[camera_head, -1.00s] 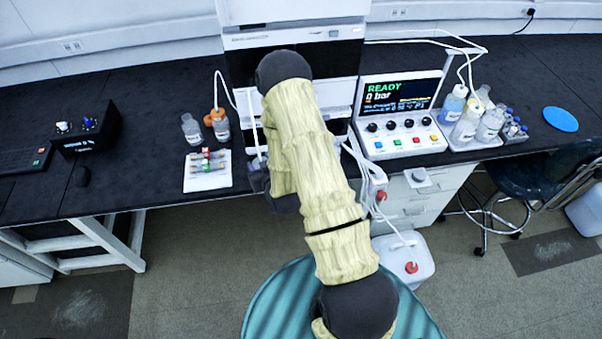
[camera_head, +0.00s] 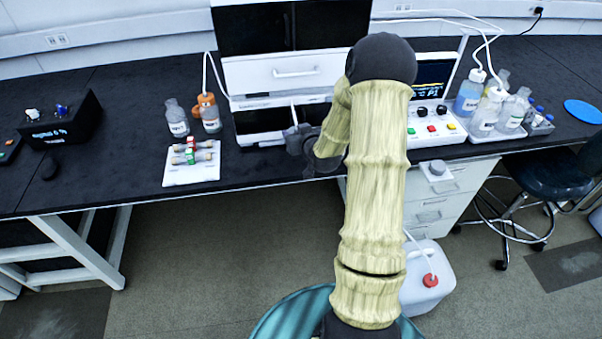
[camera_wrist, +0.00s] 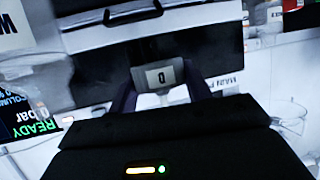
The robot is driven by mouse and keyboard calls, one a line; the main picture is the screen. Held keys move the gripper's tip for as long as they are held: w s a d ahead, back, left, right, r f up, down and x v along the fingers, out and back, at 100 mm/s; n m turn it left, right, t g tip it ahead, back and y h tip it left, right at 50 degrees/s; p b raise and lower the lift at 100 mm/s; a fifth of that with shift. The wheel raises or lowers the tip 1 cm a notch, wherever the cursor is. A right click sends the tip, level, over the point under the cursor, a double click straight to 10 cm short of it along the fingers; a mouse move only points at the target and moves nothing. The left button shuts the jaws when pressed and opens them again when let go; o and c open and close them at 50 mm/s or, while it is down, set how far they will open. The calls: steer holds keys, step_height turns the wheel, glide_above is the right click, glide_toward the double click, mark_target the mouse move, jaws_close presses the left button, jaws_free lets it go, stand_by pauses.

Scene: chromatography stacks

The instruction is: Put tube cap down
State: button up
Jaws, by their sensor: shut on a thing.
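My gripper (camera_head: 300,139) is at the bench's front edge, in front of the white instrument and right of the white tray. In the wrist view my gripper (camera_wrist: 164,92) has its two dark fingers on either side of a small pale piece, the tube cap (camera_wrist: 150,101). It is shut on it; the cap is blurred and mostly hidden behind my gripper's body. A grey plate with a dark mark (camera_wrist: 160,75) shows between the fingers; I cannot tell whether it belongs to the cap. The cap cannot be made out in the head view.
A white tray (camera_head: 207,176) holds small capped tubes. Two bottles (camera_head: 177,120) stand behind it. The stacked instrument (camera_head: 262,75) and control box (camera_head: 447,130) stand behind my arm. More bottles (camera_head: 484,118) are at the right.

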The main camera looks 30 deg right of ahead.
steer(key=shift+d+f, duration=0.15)
steer(key=shift+d, duration=0.55)
steer(key=shift+f, duration=0.1)
glide_above(302, 161)
step_height(302, 161, down, 6)
steer(key=shift+a+r+b, duration=0.15)
steer(key=shift+b, duration=0.2)
steer(key=shift+f, duration=2.05)
steer(key=shift+f, duration=0.1)
steer(key=o, duration=1)
